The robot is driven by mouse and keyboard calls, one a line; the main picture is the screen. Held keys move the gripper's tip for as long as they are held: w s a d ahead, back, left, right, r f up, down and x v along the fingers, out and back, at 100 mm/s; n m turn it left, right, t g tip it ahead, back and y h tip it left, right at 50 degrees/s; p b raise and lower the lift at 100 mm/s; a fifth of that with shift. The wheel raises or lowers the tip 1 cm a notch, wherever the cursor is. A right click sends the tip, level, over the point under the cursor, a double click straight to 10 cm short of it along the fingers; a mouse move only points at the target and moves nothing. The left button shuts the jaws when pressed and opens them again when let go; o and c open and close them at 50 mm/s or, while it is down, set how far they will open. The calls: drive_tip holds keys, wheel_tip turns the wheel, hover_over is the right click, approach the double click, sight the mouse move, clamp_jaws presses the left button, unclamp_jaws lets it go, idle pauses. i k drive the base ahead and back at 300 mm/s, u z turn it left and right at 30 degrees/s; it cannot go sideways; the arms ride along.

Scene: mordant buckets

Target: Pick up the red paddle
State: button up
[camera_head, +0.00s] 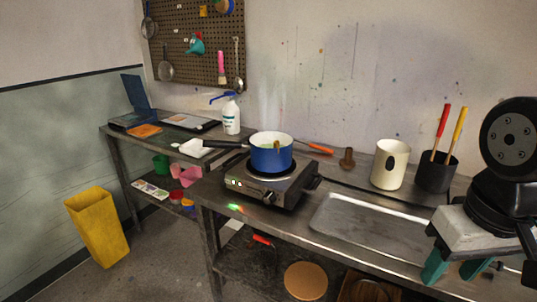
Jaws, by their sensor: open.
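The red paddle (443,121) stands upright with a slight lean in a black container (436,173) at the right of the metal bench.
A cream pot (391,164) stands just left of the container. A metal tray (365,230) lies in front. A blue pot (271,155) sits on a hot plate (268,182). An orange-handled tool (318,148) and a brown pestle-like object (347,158) lie behind.

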sight(448, 106)
drive_tip(key=u, duration=0.35)
drive_tip(key=k, duration=0.5)
drive_tip(key=u, duration=0.55)
drive_tip(key=i, duration=0.8)
drive_tip(key=z, duration=1.25)
drive_tip(key=i, duration=0.65)
drive_tip(key=z, duration=0.7)
